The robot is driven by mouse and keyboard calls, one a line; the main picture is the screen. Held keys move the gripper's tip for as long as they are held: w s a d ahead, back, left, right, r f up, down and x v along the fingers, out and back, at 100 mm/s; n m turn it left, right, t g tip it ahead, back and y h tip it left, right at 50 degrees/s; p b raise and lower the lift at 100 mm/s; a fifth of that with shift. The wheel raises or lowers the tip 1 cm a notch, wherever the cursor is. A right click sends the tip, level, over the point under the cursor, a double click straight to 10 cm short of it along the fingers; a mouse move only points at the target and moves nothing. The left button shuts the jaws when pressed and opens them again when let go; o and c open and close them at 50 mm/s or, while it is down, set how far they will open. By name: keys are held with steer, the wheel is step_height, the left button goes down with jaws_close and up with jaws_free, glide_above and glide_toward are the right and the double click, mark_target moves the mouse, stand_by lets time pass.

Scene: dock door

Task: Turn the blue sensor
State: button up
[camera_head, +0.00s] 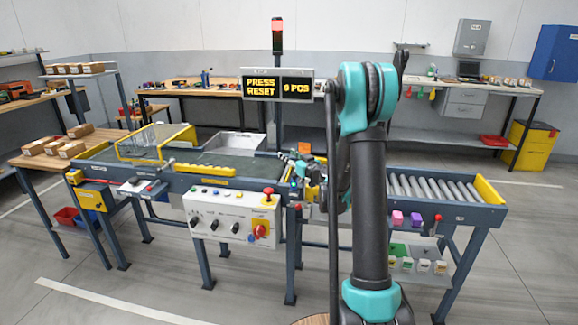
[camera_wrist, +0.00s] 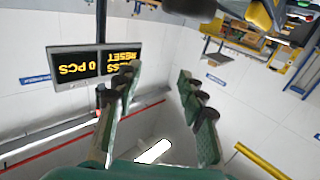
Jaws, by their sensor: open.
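My gripper (camera_wrist: 158,78) shows in the wrist view with its two green and dark fingers spread apart and nothing between them. In the head view my teal and dark arm stands in front of the conveyor, and I cannot make out the gripper clearly. A small blue spot (camera_head: 293,185) shows at the conveyor's front edge just left of the arm; I cannot tell for certain whether it is the blue sensor. Its surroundings are cluttered and partly hidden by my arm. A dark rounded part (camera_wrist: 190,6) sits at the top of the wrist view, too cropped to identify.
The conveyor (camera_head: 200,180) carries a control panel (camera_head: 235,219) with knobs and a red button. Rollers (camera_head: 430,187) lie to the right. The display (camera_head: 277,86) reads "PRESS RESET" and "0 PCS". Boxes (camera_head: 50,148) sit on the left table. The floor in front is clear.

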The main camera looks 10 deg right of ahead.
steer(key=shift+r, duration=1.55)
steer(key=s+a+f+g, duration=0.2)
steer(key=s, duration=0.5)
steer(key=s+a+f+g+h, duration=0.1)
steer(key=s+f+g, duration=0.15)
steer(key=s, duration=0.45)
steer(key=s+a+f+g, duration=0.1)
steer(key=s+a+g, duration=0.15)
steer(key=s, duration=0.45)
steer(key=s+d+f+m+g+h, duration=0.1)
steer(key=s+d+f+h, duration=0.1)
steer(key=s, duration=0.6)
steer(key=s+d+f+m+g+h, duration=0.2)
steer(key=s+d+f, duration=0.3)
steer(key=s, duration=0.2)
steer(key=s+d+f+m+g+h, duration=0.1)
steer(key=s+d+f+m+h, duration=0.1)
steer(key=s, duration=0.6)
steer(key=shift+s+d+f+g+h, duration=0.35)
steer(key=shift+d+f+h, duration=0.3)
steer(key=shift+d, duration=0.5)
